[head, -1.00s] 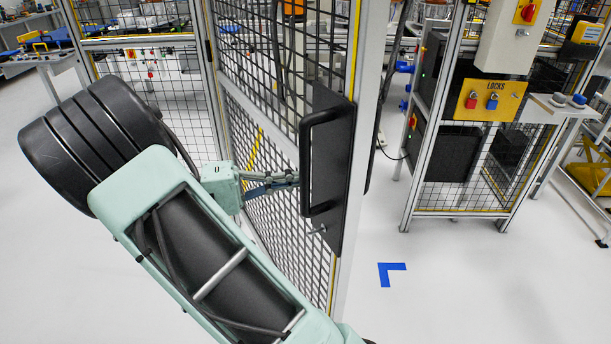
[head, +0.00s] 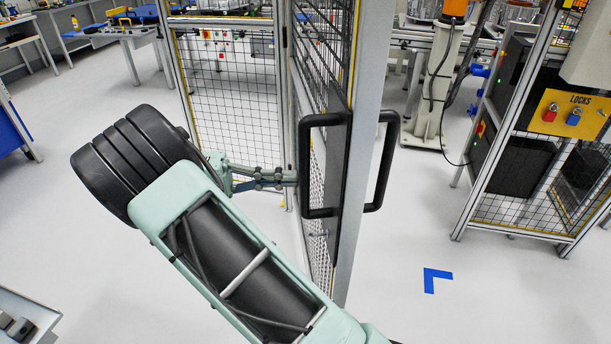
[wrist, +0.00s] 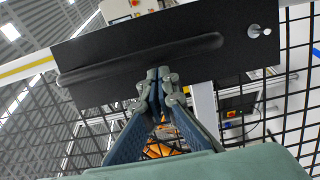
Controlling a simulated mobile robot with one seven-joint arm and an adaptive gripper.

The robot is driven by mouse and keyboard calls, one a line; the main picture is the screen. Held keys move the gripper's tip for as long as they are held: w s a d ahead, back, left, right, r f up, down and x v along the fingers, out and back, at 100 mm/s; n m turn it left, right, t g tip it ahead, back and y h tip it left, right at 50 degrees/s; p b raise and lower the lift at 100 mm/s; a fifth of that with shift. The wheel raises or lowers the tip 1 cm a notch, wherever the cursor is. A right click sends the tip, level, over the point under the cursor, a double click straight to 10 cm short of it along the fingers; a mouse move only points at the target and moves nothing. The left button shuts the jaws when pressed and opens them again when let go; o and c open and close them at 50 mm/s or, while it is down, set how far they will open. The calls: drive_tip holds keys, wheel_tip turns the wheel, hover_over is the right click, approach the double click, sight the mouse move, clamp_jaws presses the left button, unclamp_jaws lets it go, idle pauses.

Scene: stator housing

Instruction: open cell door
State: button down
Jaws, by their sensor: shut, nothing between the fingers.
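The cell door (head: 372,120) is a mesh panel in a pale metal frame. It stands swung out, nearly edge-on in the head view, with open floor on both sides. A black bar handle (head: 304,150) on a black plate is on its left face, and another black handle (head: 386,165) is on its right face. My gripper (head: 294,178) is shut and empty, its tips at the left handle, seeming to touch it. In the wrist view the closed fingertips (wrist: 158,76) meet the middle of the handle (wrist: 205,44), in front of the black plate (wrist: 95,45). Exact contact is partly hidden.
A fixed mesh fence (head: 232,100) stands behind at left. At right stands a framed cell section with a yellow locks board (head: 570,115). A robot pedestal (head: 435,90) stands behind the door. Floor is clear at left and around the blue corner mark (head: 436,279).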

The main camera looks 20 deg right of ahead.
drive_tip(key=shift+v, duration=1.4)
drive_tip(key=v, duration=0.7)
drive_tip(key=shift+a, duration=0.2)
drive_tip(key=shift+w, duration=0.1)
